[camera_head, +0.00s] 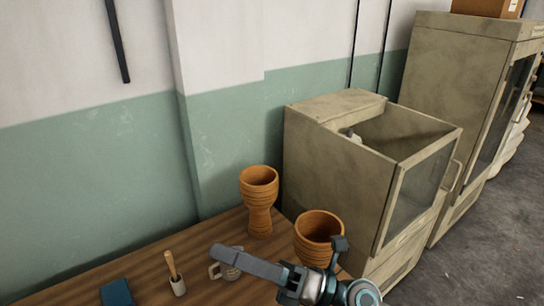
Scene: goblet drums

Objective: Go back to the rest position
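Two orange-brown goblet drums stand upright on the wooden table. One drum (259,195) is near the wall. The other drum (318,224) is nearer, at the table's right end, with its lower part hidden by my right gripper. My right gripper (280,248) is in front of the nearer drum, low in the picture. Its two fingers are spread apart, with nothing seen held between them. Whether it touches the drum cannot be told. My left gripper is not in view.
The table (207,240) also bears a pale mug (217,270) partly behind a finger, a small pale pot with a wooden handle (177,284) and a blue object (117,292). A beige cabinet (340,160) stands right of the table. Grey floor lies at right.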

